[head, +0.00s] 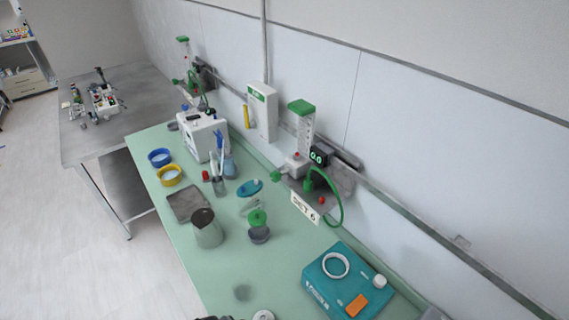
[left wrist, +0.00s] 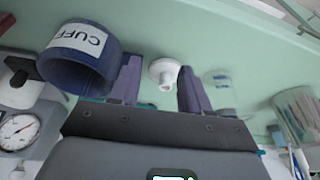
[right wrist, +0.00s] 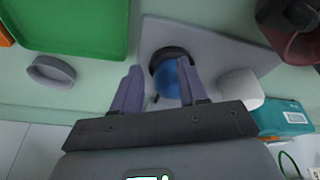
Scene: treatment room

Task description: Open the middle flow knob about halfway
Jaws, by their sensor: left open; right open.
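In the head view a flowmeter (head: 301,130) with a green cap and clear tube hangs on the wall rail, and a green knob (head: 276,175) sticks out at its lower left. A second flowmeter (head: 183,60) with a green cap hangs farther along the wall. I cannot tell which knob is the middle one or how far any is turned. My left gripper (left wrist: 156,88) is open and empty, with a small white round piece (left wrist: 163,72) beyond its fingers. My right gripper (right wrist: 158,84) is open and empty, with a blue ball-shaped thing (right wrist: 169,78) beyond its fingers. Neither is near a flow knob.
A sign reading SET 6 (head: 305,207) and a green hose (head: 341,205) are by the near flowmeter. A teal device (head: 318,283), a metal jug (head: 207,232) and a white machine (head: 202,135) stand on the green bench. A blue cuff (left wrist: 75,62) is beside my left gripper.

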